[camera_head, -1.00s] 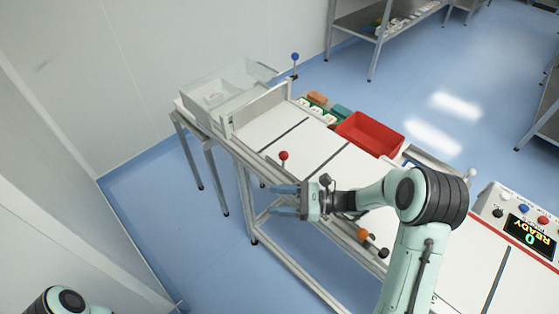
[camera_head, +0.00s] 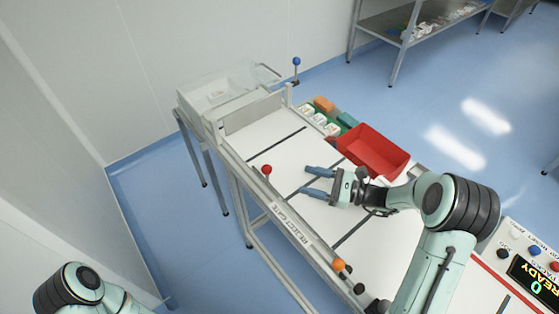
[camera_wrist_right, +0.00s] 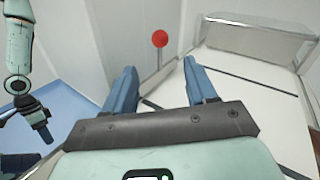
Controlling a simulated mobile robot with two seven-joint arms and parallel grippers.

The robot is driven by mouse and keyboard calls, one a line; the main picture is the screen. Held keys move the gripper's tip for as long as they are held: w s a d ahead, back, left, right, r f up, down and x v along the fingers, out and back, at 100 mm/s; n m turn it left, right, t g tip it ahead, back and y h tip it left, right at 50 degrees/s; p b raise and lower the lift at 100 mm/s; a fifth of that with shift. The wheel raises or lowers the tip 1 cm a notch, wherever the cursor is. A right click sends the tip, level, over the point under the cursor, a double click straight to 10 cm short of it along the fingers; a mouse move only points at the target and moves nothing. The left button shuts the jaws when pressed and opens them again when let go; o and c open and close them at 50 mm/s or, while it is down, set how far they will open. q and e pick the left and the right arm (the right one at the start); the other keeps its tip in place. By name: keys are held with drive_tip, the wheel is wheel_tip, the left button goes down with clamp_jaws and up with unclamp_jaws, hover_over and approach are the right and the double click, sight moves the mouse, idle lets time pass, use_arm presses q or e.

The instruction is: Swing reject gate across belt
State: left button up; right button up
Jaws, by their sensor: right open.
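In the head view the white belt (camera_head: 275,152) runs diagonally from the back left to the lower right. A rail labelled "REJECT GATE" (camera_head: 292,225) lies along its near edge. A red ball knob (camera_head: 266,170) stands on a thin post near the far end of that rail. My right gripper (camera_head: 306,181) is open and empty over the belt, to the right of the red knob, fingers pointing left. In the right wrist view the red knob (camera_wrist_right: 160,39) shows beyond and between the open fingers (camera_wrist_right: 160,75), apart from them. My left gripper (camera_wrist_right: 40,120) shows small at the left there; its jaws are unclear.
A red bin (camera_head: 372,150) and small coloured boxes (camera_head: 325,112) sit along the belt's far side. A clear-covered box (camera_head: 225,90) and a blue knob (camera_head: 296,61) are at the back. An orange knob (camera_head: 338,265) and a control panel (camera_head: 528,262) are at the right.

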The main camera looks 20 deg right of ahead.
sight(267, 169)
drive_tip(key=shift+w+a, duration=0.1)
drive_tip(key=p+x, duration=0.2)
drive_tip(key=x, duration=1.1)
drive_tip(key=shift+w, duration=0.1)
use_arm(q)
drive_tip(key=w+r, duration=0.2)
drive_tip(key=r, duration=0.1)
drive_tip(key=shift+w+r, duration=0.1)
drive_tip(key=shift+w, duration=0.15)
use_arm(e)
clamp_jaws()
